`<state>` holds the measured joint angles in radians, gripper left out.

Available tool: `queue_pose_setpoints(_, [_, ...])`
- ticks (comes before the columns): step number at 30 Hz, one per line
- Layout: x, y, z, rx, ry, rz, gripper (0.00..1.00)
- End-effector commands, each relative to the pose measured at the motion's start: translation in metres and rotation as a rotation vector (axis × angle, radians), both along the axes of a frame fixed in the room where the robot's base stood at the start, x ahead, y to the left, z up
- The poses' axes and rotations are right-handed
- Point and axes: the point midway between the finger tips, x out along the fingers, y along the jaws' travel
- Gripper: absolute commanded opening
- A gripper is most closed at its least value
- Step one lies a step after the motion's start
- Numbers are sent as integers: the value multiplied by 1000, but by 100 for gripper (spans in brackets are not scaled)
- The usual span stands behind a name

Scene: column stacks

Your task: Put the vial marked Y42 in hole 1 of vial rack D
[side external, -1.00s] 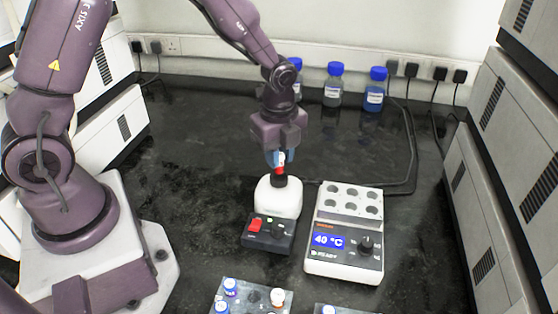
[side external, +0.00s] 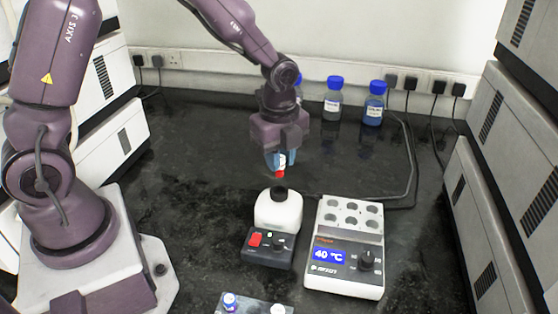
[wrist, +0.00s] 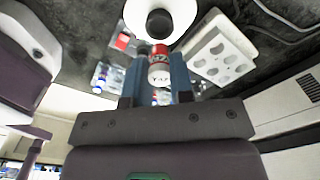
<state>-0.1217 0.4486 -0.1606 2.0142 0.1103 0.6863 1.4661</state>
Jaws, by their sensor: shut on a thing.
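My gripper (side external: 281,160) is shut on a vial (side external: 281,168) with a white upper part and a red lower part. The vial hangs upright just above the black cup (side external: 279,193) of the white mixer (side external: 278,212), apart from it. In the wrist view the vial (wrist: 159,66) sits between the fingers; its mark seems to begin with Y, the rest is too small to read. A vial rack (side external: 252,305) is cut off by the bottom edge of the side view, with a blue-marked vial (side external: 229,300) and a white-topped vial (side external: 278,309). Its letter and hole numbers cannot be read.
A heating block (side external: 345,250) showing 40 °C, with several empty wells, stands right of the mixer. Blue-capped bottles (side external: 333,100) and cables line the back wall. Stacked grey instruments (side external: 505,180) bound the right side. The bench behind the block is clear.

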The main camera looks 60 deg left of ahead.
Motion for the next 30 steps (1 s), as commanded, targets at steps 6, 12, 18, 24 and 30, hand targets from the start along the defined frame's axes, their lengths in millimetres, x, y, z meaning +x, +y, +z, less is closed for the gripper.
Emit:
queue_pose_setpoints(6, [-8,-54,-10,-1,4,-148,5])
queue_pose_setpoints(12, [-31,-145,-31,0,4,-383,5])
queue_pose_setpoints(18, [-71,-229,-54,1,3,-557,5])
queue_pose_setpoints(24, [-103,-278,-68,1,2,-620,5])
queue_pose_setpoints(30, [-101,-295,-71,-1,-1,-545,5])
